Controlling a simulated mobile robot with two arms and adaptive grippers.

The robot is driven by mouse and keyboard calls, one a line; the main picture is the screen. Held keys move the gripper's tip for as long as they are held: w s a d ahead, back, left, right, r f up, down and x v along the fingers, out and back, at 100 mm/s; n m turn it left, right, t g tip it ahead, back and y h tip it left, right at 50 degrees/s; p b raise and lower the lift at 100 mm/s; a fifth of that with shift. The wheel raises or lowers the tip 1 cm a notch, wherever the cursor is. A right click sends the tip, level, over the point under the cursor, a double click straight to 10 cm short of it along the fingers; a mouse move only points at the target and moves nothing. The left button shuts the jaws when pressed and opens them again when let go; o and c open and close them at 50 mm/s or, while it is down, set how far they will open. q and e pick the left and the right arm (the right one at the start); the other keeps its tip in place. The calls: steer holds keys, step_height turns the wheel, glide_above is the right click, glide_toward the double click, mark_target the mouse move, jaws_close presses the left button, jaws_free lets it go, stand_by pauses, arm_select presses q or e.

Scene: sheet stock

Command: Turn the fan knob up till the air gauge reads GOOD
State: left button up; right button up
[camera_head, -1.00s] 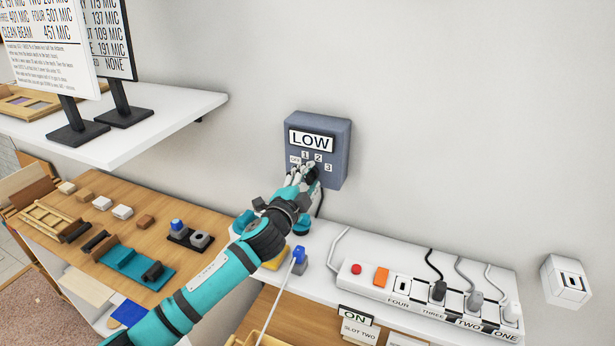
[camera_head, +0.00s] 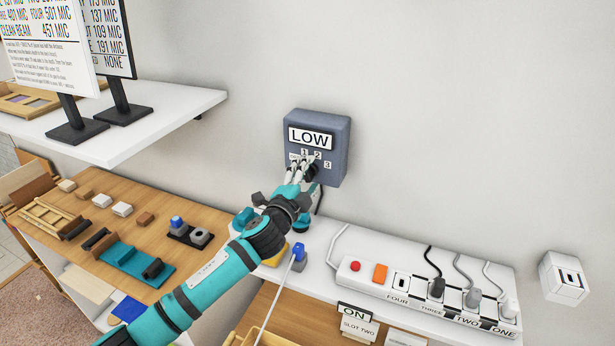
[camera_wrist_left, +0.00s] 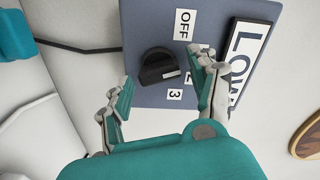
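The blue-grey fan box (camera_head: 335,135) is fixed to the wall, and its gauge (camera_head: 310,138) reads LOW. The gauge also shows at the right of the left wrist view (camera_wrist_left: 240,60). The black fan knob (camera_wrist_left: 158,67) has a white mark pointing right, roughly toward the 2. Labels OFF, 2 and 3 show around it; a finger hides the 1. My left gripper (camera_wrist_left: 162,68) is open, one finger on each side of the knob, with gaps visible. In the head view my left gripper (camera_head: 302,170) covers much of the knob. My right gripper is not in view.
Below the box, a white ledge holds a power strip (camera_head: 425,299) with several plugs and cords. A wooden bench (camera_head: 185,222) with small blocks lies left. A white shelf (camera_head: 170,105) with sign stands juts out at upper left.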

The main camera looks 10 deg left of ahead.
arm_select(q)
steer(key=s+a, duration=0.2)
steer(key=s, duration=0.9)
steer(key=shift+s+a, duration=0.15)
steer(key=shift+s, duration=0.25)
stand_by(3.7)
